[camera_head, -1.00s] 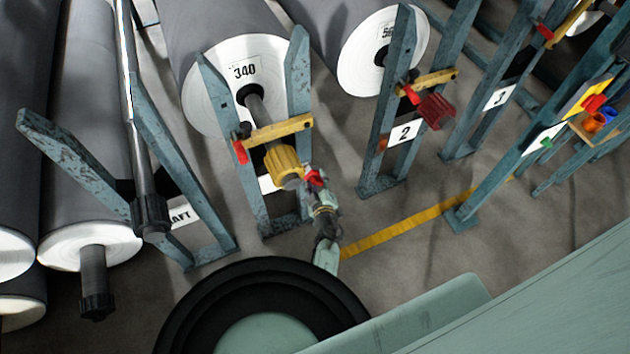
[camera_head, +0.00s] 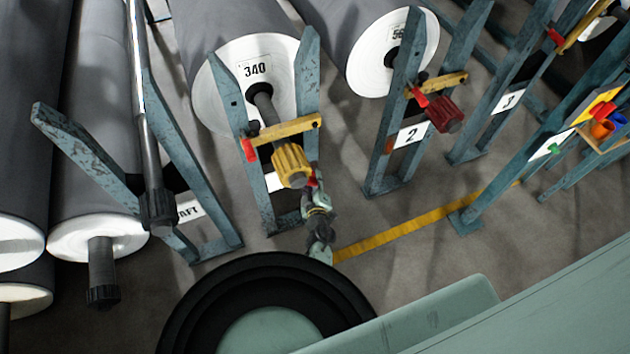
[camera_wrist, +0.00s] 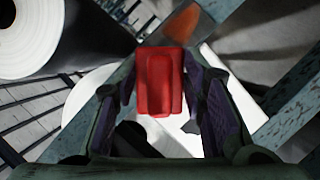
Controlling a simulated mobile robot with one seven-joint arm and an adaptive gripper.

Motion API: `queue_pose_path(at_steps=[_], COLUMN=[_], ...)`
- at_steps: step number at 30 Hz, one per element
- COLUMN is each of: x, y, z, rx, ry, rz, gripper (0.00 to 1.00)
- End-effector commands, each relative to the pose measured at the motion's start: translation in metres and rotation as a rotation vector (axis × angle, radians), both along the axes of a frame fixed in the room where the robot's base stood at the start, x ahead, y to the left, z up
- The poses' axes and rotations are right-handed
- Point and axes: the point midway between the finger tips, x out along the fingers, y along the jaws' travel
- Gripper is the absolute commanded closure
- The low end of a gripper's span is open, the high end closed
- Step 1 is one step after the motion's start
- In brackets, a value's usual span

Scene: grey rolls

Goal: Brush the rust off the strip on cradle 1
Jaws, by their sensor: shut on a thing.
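My gripper (camera_head: 315,192) is shut on a red block-shaped tool, seemingly the brush (camera_wrist: 159,82), at the right post of the cradle (camera_head: 307,90) under the 340 roll. In the wrist view the brush sits between both fingers (camera_wrist: 160,68). Its bristles are not visible. An orange rust patch (camera_wrist: 182,20) shows on a grey metal strip (camera_wrist: 208,13) just beyond the brush. I cannot tell whether brush and strip touch. In the head view the strip is not visible there, and the cradle's white label (camera_head: 275,181) is mostly hidden.
The yellow chuck (camera_head: 291,164) and yellow latch bar (camera_head: 283,131) with red handle are close above my gripper. Cradle 2 (camera_head: 377,178) stands right, with an orange patch (camera_head: 390,146) on its post. Open floor (camera_head: 345,215) lies between the cradles.

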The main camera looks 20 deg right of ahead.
Motion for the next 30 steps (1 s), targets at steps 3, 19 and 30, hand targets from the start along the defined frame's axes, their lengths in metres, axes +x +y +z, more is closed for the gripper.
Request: queue_pose_path(at_steps=[3,19,30], x=[0.003,-0.047,-0.059], y=[0.003,0.0,-0.001], z=[0.003,0.002,0.001], rx=[-0.002,-0.001,0.0], ry=[-0.005,0.0,-0.002], rz=[0.009,0.005,0.004], gripper=[0.88,0.88,0.88])
